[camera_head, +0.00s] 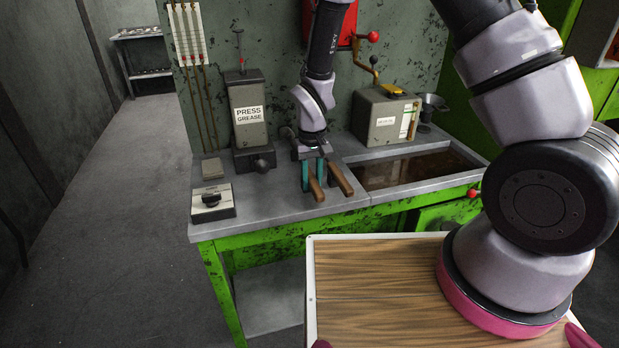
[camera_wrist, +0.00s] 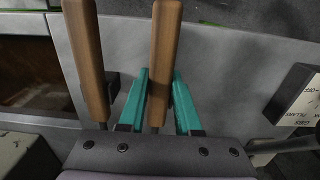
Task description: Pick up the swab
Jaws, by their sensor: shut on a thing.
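Two tools with brown wooden handles lie side by side on the grey bench top. My gripper (camera_head: 313,176) reaches down over the bench and its teal fingers (camera_wrist: 161,75) are shut on one handle, which I take for the swab (camera_wrist: 165,35); this handle (camera_head: 316,188) also shows in the head view, pointing toward the front edge. The other wooden handle (camera_wrist: 86,60) lies just beside the fingers, outside them, and it shows to the right in the head view (camera_head: 341,180). The far ends of both tools are hidden behind my gripper.
A press grease box (camera_head: 247,108) stands left of my gripper. A switch box (camera_head: 212,202) sits at the bench's left front. A liquid-filled basin (camera_head: 415,168) is on the right, with a grey cranked box (camera_head: 386,115) behind it.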

